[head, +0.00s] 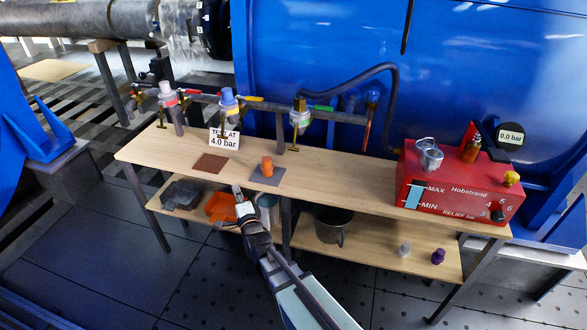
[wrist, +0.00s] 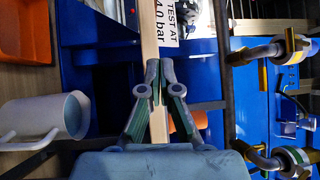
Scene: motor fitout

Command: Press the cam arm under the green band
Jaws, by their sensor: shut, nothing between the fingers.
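The green-banded coupling (head: 299,119) hangs from the pipe at the back of the bench, right of the sign. Its brass cam arm (head: 294,139) hangs below it, small in the head view. In the wrist view the green band (wrist: 297,158) shows at the lower right, with a brass-coloured arm (wrist: 258,149) beside it. My gripper (head: 237,190) is shut and empty at the bench's front edge, left of and nearer than the coupling, apart from it. Its closed fingertips also show in the wrist view (wrist: 160,66).
An orange knob-like part (head: 267,166) stands on a grey mat behind my gripper. A brown mat (head: 210,164), the "TEST AT 4.0 bar" sign (head: 224,138) and two other couplings (head: 229,104) are leftward. A red pump box (head: 440,190) reading 0.0 bar stands right. The bench middle right is clear.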

